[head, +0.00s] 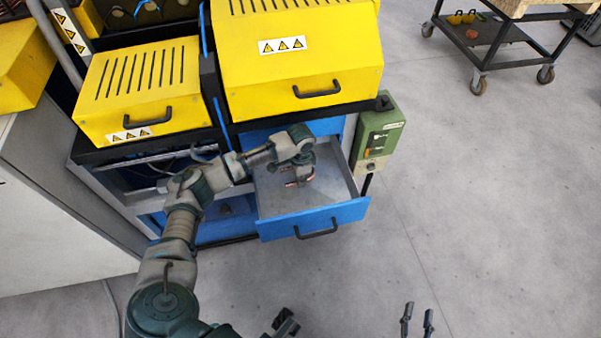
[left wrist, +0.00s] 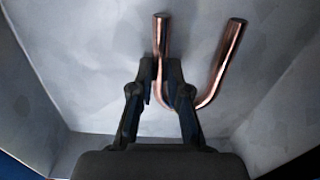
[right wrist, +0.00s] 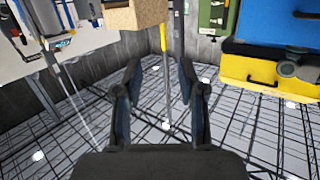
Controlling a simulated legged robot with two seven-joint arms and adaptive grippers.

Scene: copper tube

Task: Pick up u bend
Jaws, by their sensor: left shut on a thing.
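The copper u bend (left wrist: 222,65) lies in the open blue drawer (head: 335,213), its two legs pointing up in the left wrist view. My left gripper (left wrist: 161,68) is shut on the u bend's left leg near the curve; its fingers hide part of the bend. In the head view my left arm reaches down into the drawer, and only small bits of copper show by the gripper (head: 298,178). My right gripper (right wrist: 160,72) is open and empty; in the head view its two fingertips (head: 417,318) show apart at the bottom edge, away from the drawer.
Yellow vented covers (head: 300,70) with black handles sit above the drawer. A green box (head: 381,127) is mounted just right of it. The drawer's side walls stand close around my left gripper. A black wheeled cart (head: 490,45) stands far right; the floor between is clear.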

